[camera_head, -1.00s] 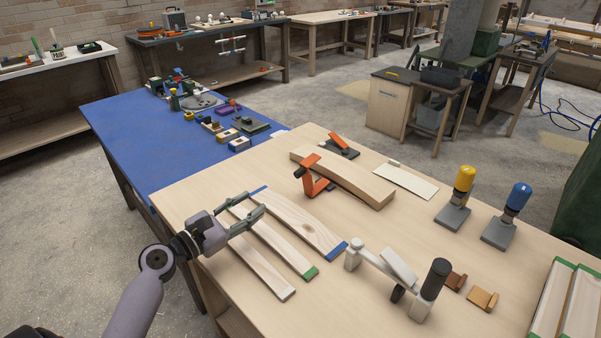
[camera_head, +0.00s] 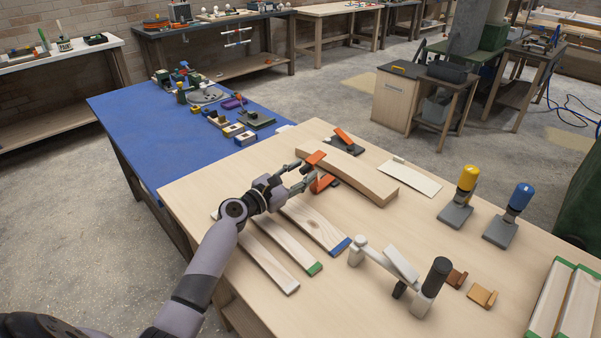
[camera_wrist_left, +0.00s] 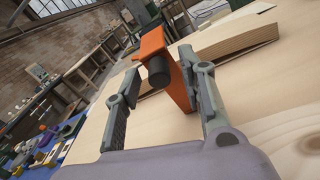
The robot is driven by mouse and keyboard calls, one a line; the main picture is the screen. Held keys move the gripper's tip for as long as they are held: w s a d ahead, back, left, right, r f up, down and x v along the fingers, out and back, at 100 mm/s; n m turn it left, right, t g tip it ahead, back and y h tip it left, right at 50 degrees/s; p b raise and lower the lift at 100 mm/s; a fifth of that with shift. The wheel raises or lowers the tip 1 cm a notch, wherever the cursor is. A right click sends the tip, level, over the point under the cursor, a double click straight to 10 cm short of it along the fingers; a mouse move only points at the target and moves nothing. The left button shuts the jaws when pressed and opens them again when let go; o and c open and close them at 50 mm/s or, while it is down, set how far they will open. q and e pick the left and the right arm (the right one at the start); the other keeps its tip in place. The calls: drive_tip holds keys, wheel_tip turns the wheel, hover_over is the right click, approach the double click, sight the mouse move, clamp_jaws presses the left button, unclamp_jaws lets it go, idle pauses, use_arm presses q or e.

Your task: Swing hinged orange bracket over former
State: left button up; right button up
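The orange bracket (camera_head: 319,183) stands at the near side of the curved wooden former (camera_head: 362,177) on the light wooden table. My left gripper (camera_head: 305,175) is open, with its fingers reaching toward the bracket and partly covering it. In the left wrist view, the orange bracket (camera_wrist_left: 155,50) with its dark round knob shows between and beyond the open fingers (camera_wrist_left: 160,90). I cannot tell whether a finger touches it. The former (camera_wrist_left: 235,38) lies behind it to the right. A second orange bracket (camera_head: 343,135) sits on a dark base at the former's far end. My right gripper is not in view.
Wooden strips with blue (camera_head: 341,246) and green (camera_head: 315,268) ends lie below my left arm. A white clamp-like fixture (camera_head: 385,265), a yellow-topped tool (camera_head: 467,180) and a blue-topped tool (camera_head: 518,198) stand to the right. A white plate (camera_head: 410,180) lies beyond the former.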

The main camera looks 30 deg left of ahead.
use_arm(q)
clamp_jaws()
idle(0.5)
idle(0.4)
